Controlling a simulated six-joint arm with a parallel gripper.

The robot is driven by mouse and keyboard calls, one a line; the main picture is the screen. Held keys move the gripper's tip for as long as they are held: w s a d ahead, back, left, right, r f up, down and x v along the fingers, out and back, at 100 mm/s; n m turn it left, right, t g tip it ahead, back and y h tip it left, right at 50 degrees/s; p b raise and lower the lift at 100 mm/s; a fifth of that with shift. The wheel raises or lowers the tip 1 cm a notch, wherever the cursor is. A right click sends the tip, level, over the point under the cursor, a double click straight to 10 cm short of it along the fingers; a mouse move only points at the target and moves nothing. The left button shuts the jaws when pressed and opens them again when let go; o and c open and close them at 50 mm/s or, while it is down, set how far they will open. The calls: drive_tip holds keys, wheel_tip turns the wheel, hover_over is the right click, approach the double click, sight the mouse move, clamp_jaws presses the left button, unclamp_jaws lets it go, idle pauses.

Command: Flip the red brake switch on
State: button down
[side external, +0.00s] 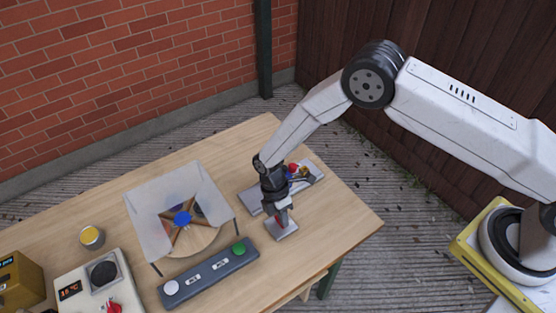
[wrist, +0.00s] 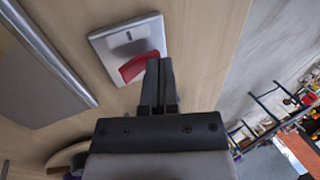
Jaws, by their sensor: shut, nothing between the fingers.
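The red brake switch (wrist: 138,66) is a red lever on a silver square plate (wrist: 110,42) that lies on the wooden table.
A grey panel (side external: 255,201) with red and blue parts lies behind my gripper. A dark bar (side external: 210,275) with a green and a white button is at left. A clear-shielded wooden wheel (side external: 190,238) stands behind it. Bare table (side external: 340,220) is free to the right.

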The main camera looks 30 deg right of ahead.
drive_tip(key=shift+w, duration=0.25)
drive_tip(key=shift+w+r, duration=0.1)
drive_tip(key=shift+w, duration=0.4)
idle(0.4)
wheel_tip(320, 180, up, 14)
drive_tip(key=shift+w, duration=0.2)
idle(0.7)
drive_tip(key=s+d+r+m+t, duration=0.3)
drive_tip(key=s+d+r+m, duration=0.2)
drive_tip(key=d+m, duration=0.4)
drive_tip(key=s+d+r+m+t, duration=0.3)
drive_tip(key=s+d+r+m, duration=0.3)
drive_tip(key=d+m, duration=0.3)
drive_tip(key=shift+s+d+r+t, duration=0.3)
drive_tip(key=shift+s+d+t, duration=0.1)
drive_tip(key=shift+s+d, duration=0.55)
